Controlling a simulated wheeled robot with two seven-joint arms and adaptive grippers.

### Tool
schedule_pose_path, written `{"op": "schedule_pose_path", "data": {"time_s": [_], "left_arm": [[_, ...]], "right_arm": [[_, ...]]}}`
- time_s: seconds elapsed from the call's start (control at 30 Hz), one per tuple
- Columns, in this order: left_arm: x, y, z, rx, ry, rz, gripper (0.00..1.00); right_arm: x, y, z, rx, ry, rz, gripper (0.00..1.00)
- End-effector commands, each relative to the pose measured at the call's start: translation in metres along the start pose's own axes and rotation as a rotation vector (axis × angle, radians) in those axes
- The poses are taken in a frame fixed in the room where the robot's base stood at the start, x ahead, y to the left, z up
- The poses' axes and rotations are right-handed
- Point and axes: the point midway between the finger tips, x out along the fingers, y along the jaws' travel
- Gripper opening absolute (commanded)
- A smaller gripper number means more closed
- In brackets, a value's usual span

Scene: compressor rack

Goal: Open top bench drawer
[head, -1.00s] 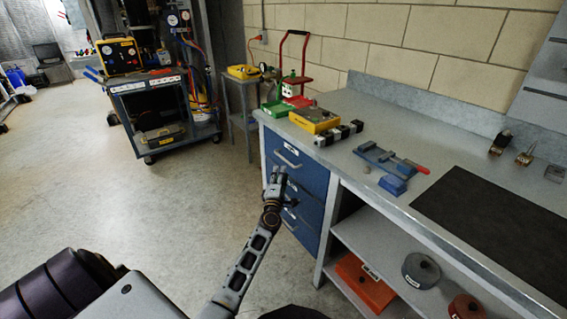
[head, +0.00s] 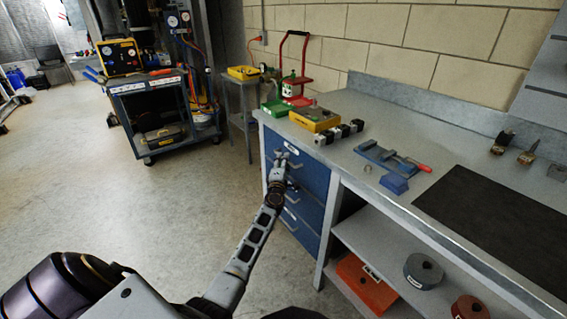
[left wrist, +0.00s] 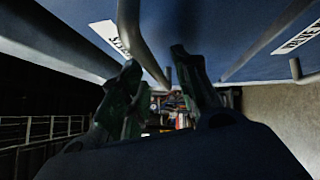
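The bench's blue top drawer (head: 313,174) is at the left end of the workbench and looks closed, its face in line with the drawers below. My left gripper (head: 281,158) is in front of it, at its handle, which it largely hides in the head view. In the left wrist view, my left gripper's two fingers (left wrist: 160,85) stand apart. The grey handle bar (left wrist: 135,35) reaches down into the gap between them; whether they touch it I cannot tell. My right gripper is in neither view.
Lower blue drawers (head: 300,219) sit beneath the top one. The workbench top (head: 430,145) holds a yellow case (head: 315,119), a blue vise-like tool (head: 392,165) and a dark mat (head: 500,222). A tool cart (head: 150,112) stands at the back left. The floor left of the drawers is clear.

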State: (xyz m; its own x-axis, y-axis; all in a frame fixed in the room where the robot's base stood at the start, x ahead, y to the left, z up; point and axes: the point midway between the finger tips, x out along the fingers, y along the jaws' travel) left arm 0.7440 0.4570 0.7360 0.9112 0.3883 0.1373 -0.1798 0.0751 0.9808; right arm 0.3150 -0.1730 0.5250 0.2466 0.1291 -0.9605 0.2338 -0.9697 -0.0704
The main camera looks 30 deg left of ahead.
Motion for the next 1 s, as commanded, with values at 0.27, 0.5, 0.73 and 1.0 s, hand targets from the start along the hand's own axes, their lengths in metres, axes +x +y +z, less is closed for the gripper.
{"op": "schedule_pose_path", "data": {"time_s": [0.27,0.5,0.73,1.0], "left_arm": [[0.0055,0.0003,-0.0001,0.0,0.0,0.0,0.32],[0.0054,0.0005,-0.0001,0.0,0.0,0.0,0.27],[0.0054,0.0005,-0.0001,0.0,0.0,0.0,0.0],[0.0052,0.0002,-0.0001,0.0,0.0,0.0,0.0]], "right_arm": [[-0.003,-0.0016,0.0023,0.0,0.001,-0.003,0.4],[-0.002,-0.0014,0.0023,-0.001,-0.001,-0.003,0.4],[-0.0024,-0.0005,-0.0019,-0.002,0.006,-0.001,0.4],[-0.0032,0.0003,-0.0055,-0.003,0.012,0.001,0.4]]}}
